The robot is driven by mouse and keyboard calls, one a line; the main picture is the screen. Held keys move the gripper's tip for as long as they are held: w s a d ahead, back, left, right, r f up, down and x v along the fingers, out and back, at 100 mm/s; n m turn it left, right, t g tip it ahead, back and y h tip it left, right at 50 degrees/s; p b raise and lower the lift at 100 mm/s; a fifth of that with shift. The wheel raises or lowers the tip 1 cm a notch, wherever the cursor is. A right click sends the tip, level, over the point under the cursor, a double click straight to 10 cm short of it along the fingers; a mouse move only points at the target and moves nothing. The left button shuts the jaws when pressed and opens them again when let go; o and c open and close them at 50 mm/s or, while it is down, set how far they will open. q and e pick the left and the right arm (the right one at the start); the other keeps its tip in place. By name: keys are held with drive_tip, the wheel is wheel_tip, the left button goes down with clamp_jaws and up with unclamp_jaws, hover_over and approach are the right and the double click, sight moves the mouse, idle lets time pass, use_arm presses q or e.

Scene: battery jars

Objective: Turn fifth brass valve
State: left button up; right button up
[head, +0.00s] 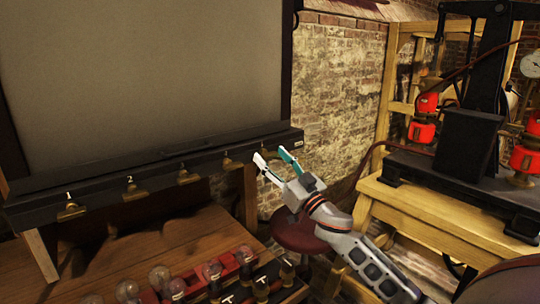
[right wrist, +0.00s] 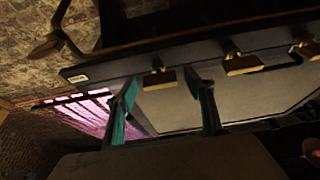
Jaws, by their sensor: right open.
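Several brass valves sit along the front of a black ledge (head: 155,172) under a large grey panel. Four show clearly in the head view, from the far left one (head: 71,208) to the fourth (head: 230,163). The valve nearest the ledge's labelled end is mostly hidden behind my right fingertips in the head view. In the right wrist view this end valve (right wrist: 158,78) lies between the fingertips, with no clear contact. My right gripper (head: 270,155) is open, with teal inner pads, and it holds nothing. My left gripper is not in view.
A wooden table (head: 140,235) below the ledge carries bulbs (head: 160,277) in a red rack and several T-handled pieces. A dark red stool (head: 298,234) stands under my right arm. A wooden bench (head: 440,215) with a black press (head: 468,140) is at right.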

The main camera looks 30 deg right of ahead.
drive_tip(key=shift+x, duration=0.75)
drive_tip(key=shift+c, duration=0.4)
drive_tip(key=c, duration=1)
drive_tip(key=shift+c, duration=0.2)
